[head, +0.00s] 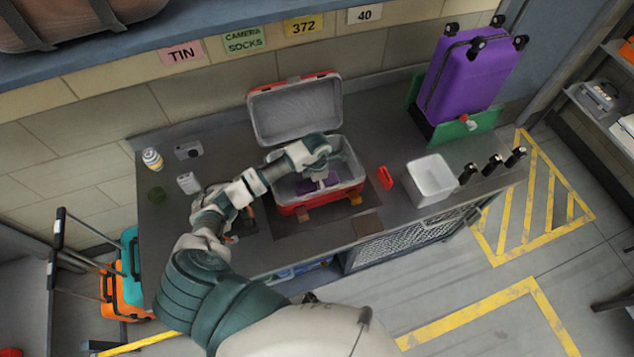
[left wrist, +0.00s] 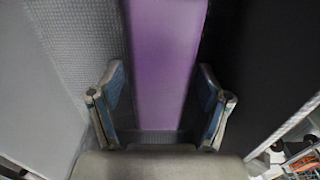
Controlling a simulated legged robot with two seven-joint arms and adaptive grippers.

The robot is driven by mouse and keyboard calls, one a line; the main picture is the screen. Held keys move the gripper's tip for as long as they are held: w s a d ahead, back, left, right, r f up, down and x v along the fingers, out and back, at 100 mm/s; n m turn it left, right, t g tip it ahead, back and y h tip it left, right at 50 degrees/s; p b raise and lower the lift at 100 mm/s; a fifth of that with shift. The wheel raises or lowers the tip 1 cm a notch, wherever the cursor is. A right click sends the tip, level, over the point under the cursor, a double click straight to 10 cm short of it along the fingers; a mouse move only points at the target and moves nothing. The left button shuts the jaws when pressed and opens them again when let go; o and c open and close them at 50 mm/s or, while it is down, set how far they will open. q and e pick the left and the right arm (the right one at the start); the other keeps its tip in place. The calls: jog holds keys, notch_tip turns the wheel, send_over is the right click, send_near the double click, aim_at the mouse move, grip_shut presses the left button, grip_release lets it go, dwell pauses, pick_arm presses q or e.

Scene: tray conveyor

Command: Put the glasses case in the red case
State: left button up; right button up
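The open red case (head: 318,205) stands on the counter with its grey-lined lid raised at the back. A purple glasses case (head: 305,187) lies inside it, on the grey lining. My left gripper (head: 320,183) reaches down into the red case, over the glasses case. In the left wrist view the glasses case (left wrist: 165,65) lies between the two fingers (left wrist: 163,105). The fingers are spread, with narrow gaps beside the glasses case. Part of the glasses case is hidden by the gripper in the head view. My right gripper is not in view.
A white bin (head: 432,180) and a small red item (head: 385,177) are right of the red case. A purple suitcase (head: 468,75) stands at the back right. A camera (head: 188,150), a can (head: 152,159) and a white item (head: 188,183) are at the left.

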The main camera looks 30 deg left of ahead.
pick_arm(q)
jog(key=shift+r, duration=0.15)
notch_tip(320, 180, up, 12)
jog(key=shift+b, duration=0.3)
jog(key=shift+s, duration=0.15)
dwell(0.6)
